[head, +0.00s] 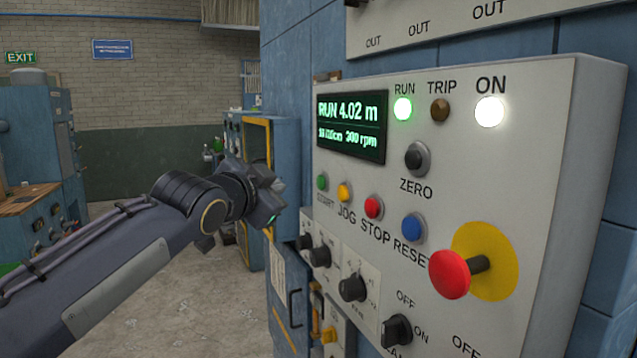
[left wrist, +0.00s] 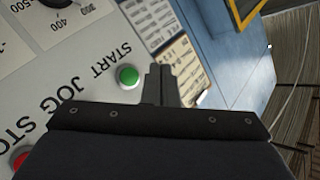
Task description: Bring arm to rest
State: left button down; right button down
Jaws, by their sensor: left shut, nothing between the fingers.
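My left arm comes in from the left in the head view. Its gripper (head: 270,215) is in front of the left edge of a grey control panel (head: 540,130), near the START button (head: 322,181) but apart from it in the picture. In the left wrist view the gripper's fingers (left wrist: 160,84) are shut together and empty. The green START button (left wrist: 128,77) shows just left of the fingertips there. Whether the fingers touch the panel, I cannot tell. The display (head: 350,125) reads RUN 4.02 m and 300 rpm. My right gripper is not in view.
A red mushroom knob (head: 450,274) sticks out from the panel at right. Yellow JOG (head: 344,191), red STOP (head: 374,207) and blue RESET (head: 413,227) buttons run along it. Below are black knobs (head: 353,288). Floor (head: 190,300) behind my arm is open.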

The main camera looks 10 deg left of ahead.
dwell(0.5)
pick_arm(q)
jog(key=s+a+f+n+g, duration=0.3)
jog(key=s+f, duration=0.5)
jog(key=f, duration=0.2)
jog(key=s+a+f+n+g, duration=0.2)
jog(key=s+a+f+n, duration=0.15)
jog(key=s+f, duration=0.45)
jog(key=s+d+f+n+g, duration=0.2)
jog(key=s+f, duration=0.6)
jog(key=f, duration=0.1)
jog(key=s+d+f+n+g, duration=0.2)
jog(key=s+f+n+g, duration=0.1)
jog(key=s+f, duration=0.6)
jog(key=shift+s+f+h, duration=0.3)
